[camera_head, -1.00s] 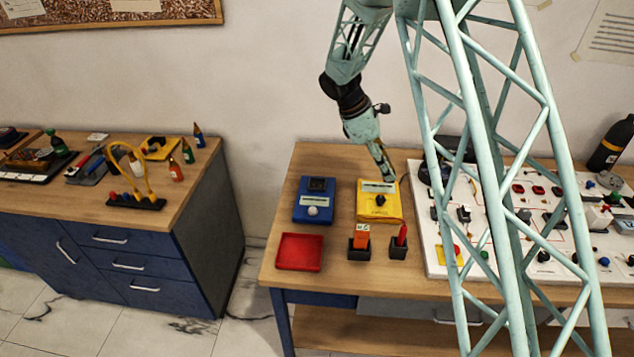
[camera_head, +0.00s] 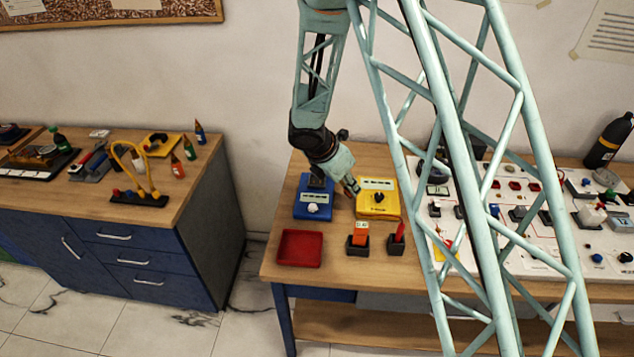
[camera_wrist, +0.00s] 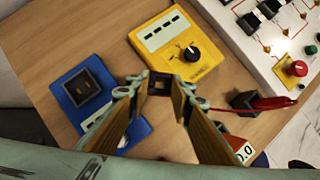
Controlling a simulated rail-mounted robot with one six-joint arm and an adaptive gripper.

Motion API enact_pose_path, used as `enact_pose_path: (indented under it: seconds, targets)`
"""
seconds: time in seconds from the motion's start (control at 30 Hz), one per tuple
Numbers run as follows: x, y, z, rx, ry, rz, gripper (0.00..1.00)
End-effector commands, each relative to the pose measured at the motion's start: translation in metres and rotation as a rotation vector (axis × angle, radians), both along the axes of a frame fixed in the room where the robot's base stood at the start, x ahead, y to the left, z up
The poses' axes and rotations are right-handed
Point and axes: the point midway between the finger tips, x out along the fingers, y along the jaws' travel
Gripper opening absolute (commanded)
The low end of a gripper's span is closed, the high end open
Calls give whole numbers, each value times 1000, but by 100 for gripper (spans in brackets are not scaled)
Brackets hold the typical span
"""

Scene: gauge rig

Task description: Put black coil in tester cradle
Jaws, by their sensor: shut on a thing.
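The black coil (camera_wrist: 159,84) is a small dark block between my fingertips in the wrist view. My gripper (camera_head: 352,188) is shut on it, above the table between the blue tester (camera_head: 313,207) and the yellow meter (camera_head: 378,205). The tester's cradle is a raised black square socket, clear in the wrist view (camera_wrist: 82,87) to the left of my gripper. In the head view my arm partly covers the back of the tester. The coil is apart from the cradle. My left finger hides part of the tester's front in the wrist view.
In front stand a red tray (camera_head: 299,248), an orange block in a black holder (camera_head: 358,252) and a red-handled tool in a black holder (camera_head: 396,246). A white component board (camera_head: 520,262) is at the right. Bare wood lies between tester and meter.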

Motion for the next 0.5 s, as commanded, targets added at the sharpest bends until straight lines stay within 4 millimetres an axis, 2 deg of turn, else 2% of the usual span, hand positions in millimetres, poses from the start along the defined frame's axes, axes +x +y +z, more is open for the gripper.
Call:
enact_pose_path:
  seconds: [0.5]
  targets:
    - [7,7,0,-1,-1,2,8]
